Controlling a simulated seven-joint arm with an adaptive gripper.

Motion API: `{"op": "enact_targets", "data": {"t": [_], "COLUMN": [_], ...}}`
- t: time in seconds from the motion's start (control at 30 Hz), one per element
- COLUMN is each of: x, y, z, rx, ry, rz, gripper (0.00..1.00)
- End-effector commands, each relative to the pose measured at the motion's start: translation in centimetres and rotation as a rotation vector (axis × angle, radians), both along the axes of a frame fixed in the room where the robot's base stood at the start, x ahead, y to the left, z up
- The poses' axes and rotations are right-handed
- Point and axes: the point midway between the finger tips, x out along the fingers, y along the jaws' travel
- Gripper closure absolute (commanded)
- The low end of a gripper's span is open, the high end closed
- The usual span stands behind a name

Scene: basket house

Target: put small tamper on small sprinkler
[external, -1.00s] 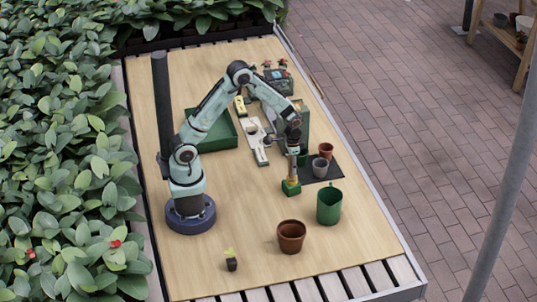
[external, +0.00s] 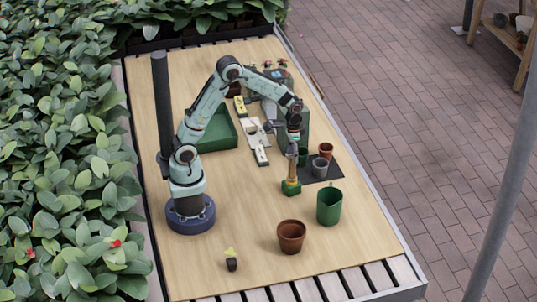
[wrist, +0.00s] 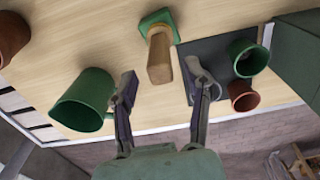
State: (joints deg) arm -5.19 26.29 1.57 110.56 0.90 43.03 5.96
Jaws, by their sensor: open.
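The small tamper, with a green square base and a wooden handle (external: 292,180), stands upright on the table; it also shows in the wrist view (wrist: 158,58). My gripper (external: 296,151) is open and empty, above the tamper with its fingers pointing down. In the wrist view, the handle's top end lies between and just beyond the open fingertips (wrist: 160,85). A green can (external: 329,207), possibly the small sprinkler, stands to the right and front of the tamper; it shows left of the fingers in the wrist view (wrist: 84,103).
A terracotta pot (external: 291,236) stands in front, a small potted plant (external: 231,262) at front left. Small pots (external: 326,150) stand on a dark mat (external: 334,173). A green tray (external: 218,143) lies behind. The table's front left is mostly clear.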

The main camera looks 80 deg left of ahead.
Motion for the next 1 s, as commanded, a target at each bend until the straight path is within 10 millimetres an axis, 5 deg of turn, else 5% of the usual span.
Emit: {"op": "enact_targets", "data": {"t": [0.2,0.57,0.67,0.8,1.0], "x": [0.1,-1.3,-4.7,-12.2,-20.7], "y": [0.0,-0.3,-1.0,-2.0,-2.4], "z": [4.7,7.6,9.5,11.7,11.4], "rx": [0.000,0.003,0.010,0.029,0.055], "ry": [-0.004,-0.002,-0.004,0.000,0.004], "rz": [0.000,0.005,0.019,0.048,0.089], "gripper": [0.51,0.51,0.51,0.51,0.51]}}
